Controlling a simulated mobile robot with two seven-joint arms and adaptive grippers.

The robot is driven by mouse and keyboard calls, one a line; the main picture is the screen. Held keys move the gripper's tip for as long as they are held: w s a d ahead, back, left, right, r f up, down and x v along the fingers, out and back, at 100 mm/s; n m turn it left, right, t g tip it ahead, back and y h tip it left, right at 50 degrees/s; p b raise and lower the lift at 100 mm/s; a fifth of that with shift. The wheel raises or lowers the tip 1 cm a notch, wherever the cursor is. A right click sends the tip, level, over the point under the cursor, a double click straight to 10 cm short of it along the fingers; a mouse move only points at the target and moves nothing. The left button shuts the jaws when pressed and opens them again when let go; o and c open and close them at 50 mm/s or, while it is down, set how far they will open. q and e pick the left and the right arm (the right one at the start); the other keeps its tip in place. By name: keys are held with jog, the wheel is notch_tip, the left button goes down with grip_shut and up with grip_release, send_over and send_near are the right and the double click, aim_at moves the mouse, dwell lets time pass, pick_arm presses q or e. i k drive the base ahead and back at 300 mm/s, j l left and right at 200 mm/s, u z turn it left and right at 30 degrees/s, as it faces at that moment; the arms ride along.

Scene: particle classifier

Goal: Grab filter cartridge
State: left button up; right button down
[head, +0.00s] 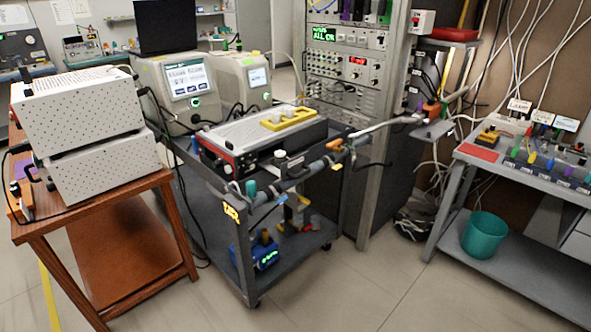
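I cannot tell for sure which thing is the filter cartridge. Small pale pieces sit at a yellow holder (287,119) on top of a flat instrument (262,129), which rests on the dark grey cart (225,176) in the middle. They are too small to identify. Tubes with orange and teal fittings (318,166) run along the cart's front edge. Neither of my grippers is in view.
A wooden table (120,195) with two stacked perforated boxes (80,110) stands left. An equipment rack (385,140) stands behind the cart's right side. A grey bench (500,172) with a teal bin (484,235) below is right. The front floor is clear.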

aim_at(279, 156)
jog(key=i+l, duration=0.25)
jog(key=i+l+u, duration=0.15)
jog(key=l, duration=0.3)
jog(key=i+l, duration=0.25)
jog(key=i+l+u, duration=0.15)
jog(key=l, duration=0.3)
jog(key=i, duration=0.05)
